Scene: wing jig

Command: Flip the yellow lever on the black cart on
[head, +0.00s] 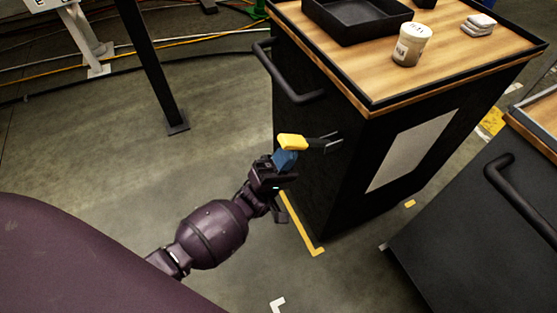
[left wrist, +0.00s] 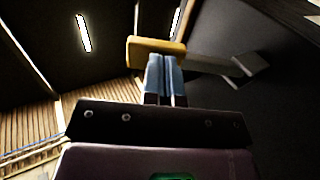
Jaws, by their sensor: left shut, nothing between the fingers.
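The black cart (head: 310,115) with a wooden top stands right of centre in the head view. Its lever has a yellow handle (head: 292,141) on a dark arm that joins a bracket (head: 332,142) on the cart's left side. The yellow handle also shows in the left wrist view (left wrist: 155,51), with the bracket (left wrist: 245,68) to its right. My left gripper (head: 285,157) is shut and empty, its blue fingertips just below the handle. In the left wrist view the fingertips (left wrist: 164,72) overlap the handle's lower edge; I cannot tell whether they touch. My right gripper is not in view.
A black push bar (head: 290,85) sticks out from the cart above the lever. A black tray (head: 355,18), a white cup (head: 410,45) and folded cloths (head: 479,24) are on the cart top. Another dark cart (head: 480,220) stands at right.

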